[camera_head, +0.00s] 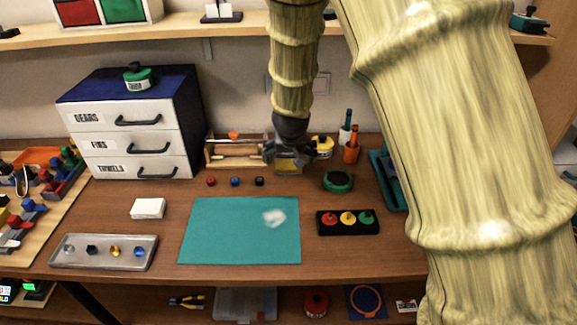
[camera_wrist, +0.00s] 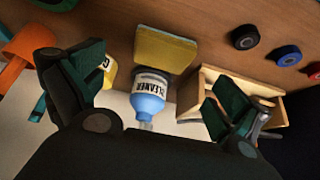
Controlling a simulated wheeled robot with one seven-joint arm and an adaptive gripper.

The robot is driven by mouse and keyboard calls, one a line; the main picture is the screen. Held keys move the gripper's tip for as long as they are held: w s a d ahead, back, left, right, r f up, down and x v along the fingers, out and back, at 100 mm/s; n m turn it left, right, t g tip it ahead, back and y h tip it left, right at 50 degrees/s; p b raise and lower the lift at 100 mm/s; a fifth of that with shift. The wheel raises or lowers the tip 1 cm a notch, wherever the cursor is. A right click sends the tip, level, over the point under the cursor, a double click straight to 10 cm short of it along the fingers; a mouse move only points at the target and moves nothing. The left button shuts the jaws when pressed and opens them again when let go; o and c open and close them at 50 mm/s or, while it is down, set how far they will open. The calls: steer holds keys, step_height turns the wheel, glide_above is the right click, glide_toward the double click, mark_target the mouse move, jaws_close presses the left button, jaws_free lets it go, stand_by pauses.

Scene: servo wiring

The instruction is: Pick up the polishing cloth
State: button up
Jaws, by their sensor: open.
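A white, flat, folded-looking block (camera_head: 148,208) lies on the table left of the teal mat; it may be the polishing cloth, but I cannot tell for sure. A small white patch (camera_head: 274,217) shows on the mat; I cannot tell whether it is cloth or a smear. A yellow pad (camera_wrist: 165,48) lies beside a blue cleaner bottle (camera_wrist: 149,95) in the wrist view. My gripper (camera_head: 288,152) is at the back of the table, well away from the white block. In the wrist view its fingers (camera_wrist: 155,98) are apart, with the bottle showing between them.
A wooden rack (camera_head: 233,152) stands left of my gripper, and a drawer cabinet (camera_head: 140,135) is farther left. A metal tray (camera_head: 70,252) lies at front left. The teal mat (camera_head: 215,240) is mostly clear.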

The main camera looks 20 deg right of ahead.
mark_target(289, 164)
steer(key=shift+w+f, duration=0.75)
steer(key=shift+w, duration=0.05)
steer(key=shift+s+d, duration=0.1)
steer(key=shift+s, duration=0.35)
steer(key=shift+f+p, duration=0.25)
steer(key=shift+p, duration=0.05)
steer(key=x, duration=0.3)
steer(key=shift+w, duration=0.2)
steer(key=shift+w+f+p, duration=0.15)
steer(key=shift+f+p, duration=0.2)
steer(key=shift+f, duration=0.05)
steer(key=shift+w+f, duration=0.15)
steer(key=shift+f, duration=0.05)
steer(key=shift+r, duration=0.1)
steer(key=c, duration=1)
steer(key=shift+r, duration=0.1)
